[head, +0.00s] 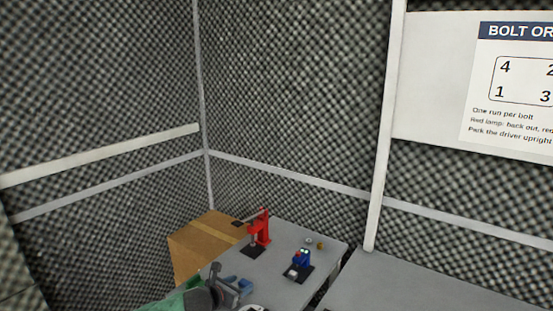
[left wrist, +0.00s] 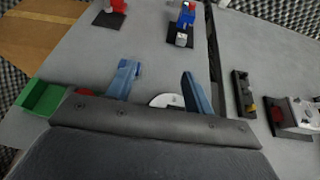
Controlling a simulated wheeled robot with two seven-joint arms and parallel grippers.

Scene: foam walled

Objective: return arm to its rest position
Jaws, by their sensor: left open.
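My left gripper (head: 232,286) is at the bottom of the head view, over the near part of a grey table (head: 222,269). Its two blue fingers also show in the left wrist view (left wrist: 160,84), spread apart with only bare table between their tips. It holds nothing. A white round thing (left wrist: 166,100) lies below, partly hidden by the gripper body. My right gripper is in neither view.
A red press-like tool (head: 261,230) and a blue device (head: 301,259) stand on black bases further back. A green bin (left wrist: 43,97) is left of the gripper. A cardboard box (head: 190,249) stands beside the table. Another grey table (head: 400,285) is at right. Foam walls enclose everything.

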